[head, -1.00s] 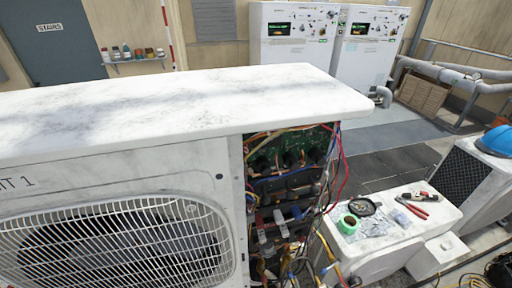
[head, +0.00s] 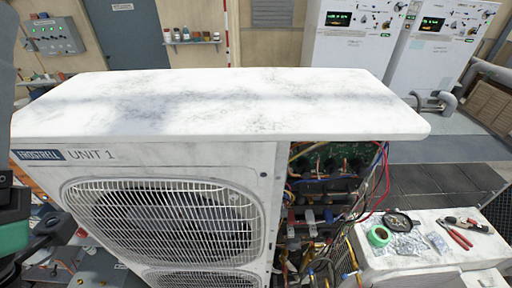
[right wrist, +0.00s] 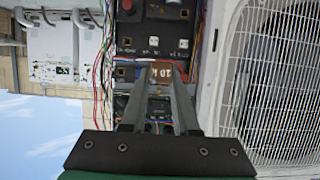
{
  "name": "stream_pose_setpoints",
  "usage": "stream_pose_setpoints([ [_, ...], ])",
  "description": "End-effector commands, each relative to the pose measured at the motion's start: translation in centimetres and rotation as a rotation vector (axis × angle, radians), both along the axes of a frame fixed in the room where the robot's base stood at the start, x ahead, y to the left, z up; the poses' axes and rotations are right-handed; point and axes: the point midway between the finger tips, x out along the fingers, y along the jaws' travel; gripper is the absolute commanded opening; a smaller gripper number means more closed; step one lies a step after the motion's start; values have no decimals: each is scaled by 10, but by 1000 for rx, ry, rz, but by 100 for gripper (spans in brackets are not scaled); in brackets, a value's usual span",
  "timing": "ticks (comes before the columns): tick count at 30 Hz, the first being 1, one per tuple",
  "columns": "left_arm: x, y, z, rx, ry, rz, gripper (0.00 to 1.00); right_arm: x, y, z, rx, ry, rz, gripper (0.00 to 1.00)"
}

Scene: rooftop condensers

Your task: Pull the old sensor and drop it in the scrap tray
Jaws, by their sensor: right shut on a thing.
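A small brown block with a "10 K" label (right wrist: 163,72), which looks like the sensor, is between the fingertips of my right gripper (right wrist: 160,84) in the right wrist view. That gripper is shut on it, in front of the black modules in the open electrical bay. The bay (head: 325,180) shows in the head view at the right of the condenser, UNIT 1 (head: 165,160); my right gripper is hidden there. My left gripper (head: 66,226) is at the left edge of the head view, left of the condenser; its jaw opening is unclear. I cannot make out the scrap tray.
Loose coloured wires (head: 382,180) hang at the bay's right edge. A white unit (head: 435,250) at right carries green tape (head: 379,236), red pliers (head: 460,238) and small bags. The condenser's white top (head: 220,100) overhangs the bay and is clear.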

Motion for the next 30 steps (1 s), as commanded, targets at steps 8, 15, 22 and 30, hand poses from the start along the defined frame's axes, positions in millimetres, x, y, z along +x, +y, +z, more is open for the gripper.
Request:
stream_pose_setpoints([
  [8,0,0,76,0,1,0,50,-36,0,64,0,3,0,0],
  [15,1,0,77,0,2,0,50,-41,0,64,0,0,0,0],
  [22,1,0,81,0,2,0,50,-59,0,64,0,2,0,0],
  [30,0,0,85,0,2,0,50,-84,0,64,0,2,0,0],
])
